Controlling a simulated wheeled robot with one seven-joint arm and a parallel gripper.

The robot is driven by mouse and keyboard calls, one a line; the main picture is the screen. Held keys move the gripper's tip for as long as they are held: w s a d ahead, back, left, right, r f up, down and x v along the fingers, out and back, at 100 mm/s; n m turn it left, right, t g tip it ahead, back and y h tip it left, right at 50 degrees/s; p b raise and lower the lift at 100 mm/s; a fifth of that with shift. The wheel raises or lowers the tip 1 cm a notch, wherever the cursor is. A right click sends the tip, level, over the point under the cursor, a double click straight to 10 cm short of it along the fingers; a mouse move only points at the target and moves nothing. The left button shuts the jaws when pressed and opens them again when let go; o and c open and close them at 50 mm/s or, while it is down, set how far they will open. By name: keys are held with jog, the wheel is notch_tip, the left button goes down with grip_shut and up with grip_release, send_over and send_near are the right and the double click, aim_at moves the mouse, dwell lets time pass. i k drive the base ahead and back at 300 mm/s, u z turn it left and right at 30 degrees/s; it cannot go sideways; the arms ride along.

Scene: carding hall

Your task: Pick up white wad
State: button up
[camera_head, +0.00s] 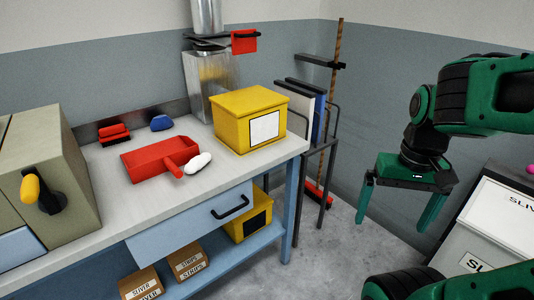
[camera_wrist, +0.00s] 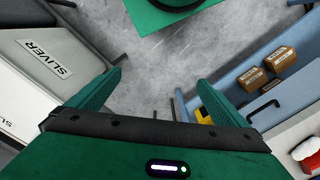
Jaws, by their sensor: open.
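The white wad (camera_head: 198,163) is a small oblong lump on the grey worktop (camera_head: 165,197). It lies beside the handle end of a red dustpan-like tray (camera_head: 158,158), close to it or touching. A white piece at the right edge of the wrist view (camera_wrist: 311,163), next to something red, looks like the same wad. My gripper (camera_head: 400,212) is open and empty, held over the floor well to the right of the bench. Its two green fingers also show in the wrist view (camera_wrist: 160,98), with bare floor between them.
A yellow box (camera_head: 233,128) stands right of the wad. A red brush (camera_head: 114,134) and blue lump (camera_head: 161,123) lie behind the tray. A beige machine (camera_head: 52,170) stands at left. A SLIVER-labelled bin (camera_head: 490,230) is at right.

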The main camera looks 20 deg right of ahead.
aim_at(198, 162)
jog(key=u, duration=0.45)
jog(key=k, duration=0.85)
jog(key=z, duration=0.4)
jog(key=i, duration=1.5)
jog(key=u, duration=0.05)
